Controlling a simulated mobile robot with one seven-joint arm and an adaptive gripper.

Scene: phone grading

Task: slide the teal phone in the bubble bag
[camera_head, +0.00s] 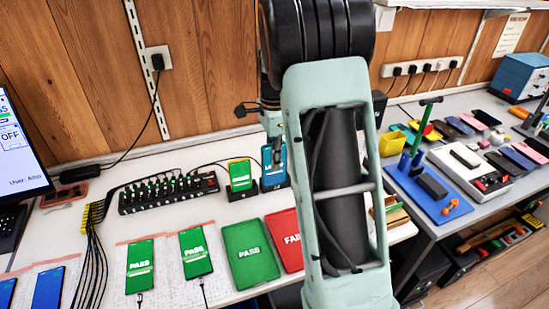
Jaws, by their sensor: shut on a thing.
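My gripper (276,150) reaches down at the back of the white bench, partly hidden behind my own arm. It is shut on a blue-teal phone (268,178), which stands upright at a dark stand. I cannot tell whether the phone still touches the stand. Whitish bubble bags with reddish edges lie flat at the front left. One bubble bag (119,266) has a green-screened PASS phone (140,264) on or in it. Another bubble bag (217,262) has a second PASS phone (196,252). The far left bag bears blue-screened phones (48,287).
A green-screened phone (240,174) stands just left of the gripper. A black hub (168,193) with cables lies further left. A green PASS tray (250,252) and a red FAIL tray (284,240) lie in front. A grey bench (425,227) with tools stands right.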

